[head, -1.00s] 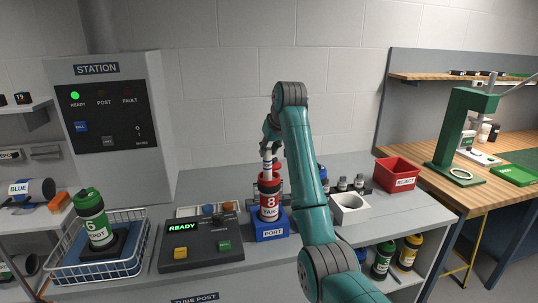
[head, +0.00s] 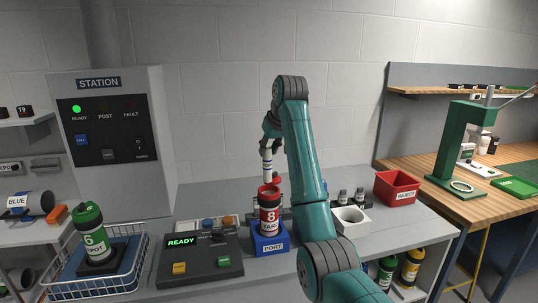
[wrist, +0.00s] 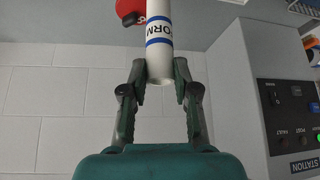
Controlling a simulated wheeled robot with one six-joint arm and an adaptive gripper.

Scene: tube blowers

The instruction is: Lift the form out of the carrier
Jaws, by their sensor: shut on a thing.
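The form is a white tube with blue bands (head: 266,164), lettered "FORM" in the wrist view (wrist: 159,40). My gripper (head: 271,137) is shut on its upper end; both fingers flank the tube in the wrist view (wrist: 160,80). The carrier (head: 269,207) is red with a dark band, "8" and "YARD". It stands upright in the blue block marked "PORT" (head: 270,243). The form hangs upright over the carrier's top, its lower end at about the rim; I cannot tell whether it is fully clear. A red part (wrist: 130,10) shows beside the form.
A control box showing "READY" (head: 200,256) is left of the port. A wire basket (head: 130,280) holds a green carrier (head: 91,232). A white block with a round hole (head: 350,222) and a red reject bin (head: 396,188) are to the right.

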